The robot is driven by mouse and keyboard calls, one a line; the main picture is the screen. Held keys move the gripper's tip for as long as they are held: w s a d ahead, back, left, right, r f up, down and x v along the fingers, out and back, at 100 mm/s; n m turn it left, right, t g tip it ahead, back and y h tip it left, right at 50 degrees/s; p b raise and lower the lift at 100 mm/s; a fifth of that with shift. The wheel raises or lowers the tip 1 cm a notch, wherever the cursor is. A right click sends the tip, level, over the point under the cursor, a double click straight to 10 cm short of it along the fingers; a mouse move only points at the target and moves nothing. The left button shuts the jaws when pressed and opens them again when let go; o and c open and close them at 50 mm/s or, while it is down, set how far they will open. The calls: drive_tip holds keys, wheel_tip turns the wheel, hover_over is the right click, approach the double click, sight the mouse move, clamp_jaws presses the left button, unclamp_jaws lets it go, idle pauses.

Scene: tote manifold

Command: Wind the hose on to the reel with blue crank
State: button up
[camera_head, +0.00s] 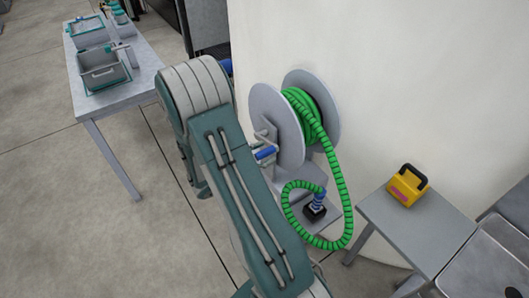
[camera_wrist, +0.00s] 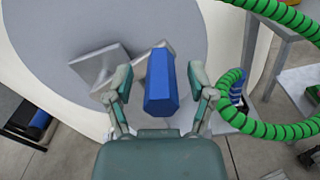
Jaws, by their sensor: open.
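The grey reel (camera_head: 277,125) stands by the pale curved wall in the head view, with green hose (camera_head: 303,108) wound between its discs. A loop of black-banded hose hangs down to a blue fitting on a dark block (camera_head: 314,212). The reel's grey side disc (camera_wrist: 110,25) fills the upper wrist view. The blue crank handle (camera_head: 265,153) sticks out from the reel's left side. In the wrist view, the blue crank handle (camera_wrist: 161,88) lies between the fingers of my open gripper (camera_wrist: 160,80), with gaps on both sides. My arm mostly hides the gripper in the head view.
Hanging green hose (camera_wrist: 270,130) passes close on the right in the wrist view. A small grey table (camera_head: 425,235) with a yellow box (camera_head: 407,186) stands right of the reel. A bench (camera_head: 141,60) with grey bins is at upper left. Floor (camera_head: 70,220) at left is clear.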

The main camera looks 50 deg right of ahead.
clamp_jaws()
drive_tip(key=shift+f, duration=0.1)
wheel_tip(320, 180, down, 11)
drive_tip(key=w+m, duration=0.2)
drive_tip(key=m, duration=1.1)
drive_tip(key=w+d+f+m, duration=0.2)
drive_tip(key=w+f+m, duration=0.1)
drive_tip(key=w+m, duration=0.4)
drive_tip(key=shift+w+m, duration=0.15)
drive_tip(key=shift+m, duration=0.85)
drive_tip(key=shift+d+f, duration=0.1)
drive_tip(key=shift+w, duration=0.1)
